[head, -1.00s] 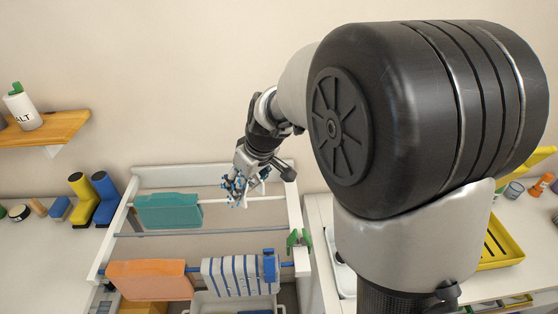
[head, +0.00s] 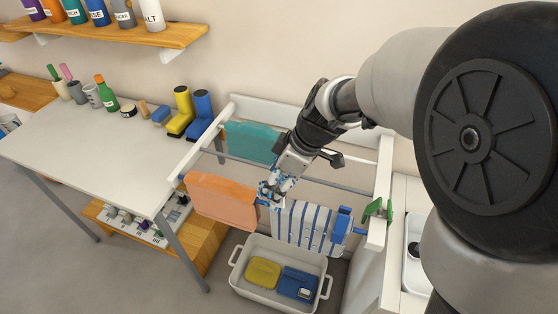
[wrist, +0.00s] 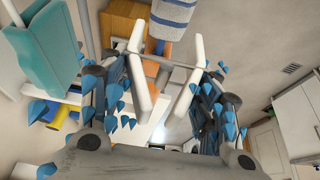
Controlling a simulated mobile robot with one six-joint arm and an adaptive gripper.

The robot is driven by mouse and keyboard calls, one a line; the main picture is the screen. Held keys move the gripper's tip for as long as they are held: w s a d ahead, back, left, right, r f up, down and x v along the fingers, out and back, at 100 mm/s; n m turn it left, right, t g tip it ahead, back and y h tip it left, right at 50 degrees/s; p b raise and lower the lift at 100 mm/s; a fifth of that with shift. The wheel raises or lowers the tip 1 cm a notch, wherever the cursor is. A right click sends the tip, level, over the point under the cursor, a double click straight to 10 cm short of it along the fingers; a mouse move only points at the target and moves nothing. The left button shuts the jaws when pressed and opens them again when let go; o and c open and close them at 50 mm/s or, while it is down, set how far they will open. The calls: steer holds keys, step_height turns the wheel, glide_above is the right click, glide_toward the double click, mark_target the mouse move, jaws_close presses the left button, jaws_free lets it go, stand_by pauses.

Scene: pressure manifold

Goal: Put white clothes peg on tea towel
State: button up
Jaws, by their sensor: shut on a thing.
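My gripper (head: 270,190) is over the front rail of the drying rack, by the gap between the orange cloth and the striped tea towel. In the wrist view my gripper (wrist: 165,78) is shut on a pale bar-like piece (wrist: 165,62), which I take for the white clothes peg; its full shape is hard to make out. The tea towel (head: 305,228), white with blue stripes, hangs on the front rail just right of my gripper. It also shows at the top of the wrist view (wrist: 173,12). Whether the peg touches the rail or towel is unclear.
A blue peg (head: 341,226) sits at the tea towel's right side. A green peg (head: 376,210) is on the rack's right side. The orange cloth (head: 222,203) and teal cloth (head: 250,143) hang nearby. A white tub (head: 265,299) stands below.

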steer(key=shift+f+b, duration=1.7)
steer(key=shift+f, duration=1.7)
steer(key=shift+f+b, duration=0.75)
steer(key=shift+b, duration=0.25)
steer(key=o, duration=1)
steer(key=v, duration=1.1)
steer(key=s+d+m+t+h, duration=0.1)
steer(key=s+d+m, duration=0.3)
steer(key=s, duration=0.2)
steer(key=s+d+r+m+t+h, duration=0.1)
steer(key=s+d+m+h, duration=0.1)
steer(key=s+d+m, duration=0.2)
steer(key=s+d+r+m+t+h, duration=0.1)
steer(key=s+d+m, duration=0.3)
steer(key=s, duration=0.5)
steer(key=shift+m, duration=1.2)
